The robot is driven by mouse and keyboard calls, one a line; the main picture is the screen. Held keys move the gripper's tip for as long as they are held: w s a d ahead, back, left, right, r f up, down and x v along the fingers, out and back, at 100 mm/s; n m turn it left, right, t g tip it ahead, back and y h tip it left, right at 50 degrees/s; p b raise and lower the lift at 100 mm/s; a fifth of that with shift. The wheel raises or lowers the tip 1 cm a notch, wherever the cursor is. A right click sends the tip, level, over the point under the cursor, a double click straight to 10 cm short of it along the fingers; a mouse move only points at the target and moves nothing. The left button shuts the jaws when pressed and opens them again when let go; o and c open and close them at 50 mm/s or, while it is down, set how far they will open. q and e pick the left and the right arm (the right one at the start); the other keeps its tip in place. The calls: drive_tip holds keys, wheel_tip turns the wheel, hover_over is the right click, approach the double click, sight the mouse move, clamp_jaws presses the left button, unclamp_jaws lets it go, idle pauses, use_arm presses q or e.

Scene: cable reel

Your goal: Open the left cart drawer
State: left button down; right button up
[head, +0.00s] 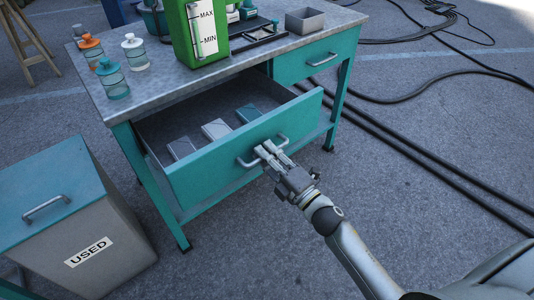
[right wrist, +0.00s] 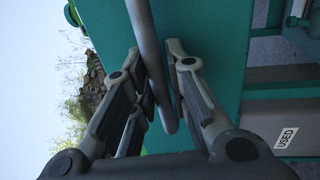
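The left cart drawer (head: 228,160) is teal and stands pulled well out from under the worktop in the head view. Its inside shows, with several small flat boxes, such as a white one (head: 215,129), lying in it. The drawer's grey bar handle (head: 246,162) is on its front face; it also shows in the right wrist view (right wrist: 148,40). My right gripper (head: 267,149) is at the handle's middle, its fingers (right wrist: 160,85) closed in on both sides of the bar. My left gripper is not in view.
The cart top (head: 160,83) carries a green container (head: 180,35), bottles (head: 135,52) and a grey bin (head: 305,20). A second drawer (head: 318,58) at right is shut. A "USED" bin (head: 85,225) stands at left. Black cables (head: 430,155) cross the floor at right.

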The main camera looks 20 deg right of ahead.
drive_tip(key=shift+o, duration=1.1)
drive_tip(key=v, duration=1.2)
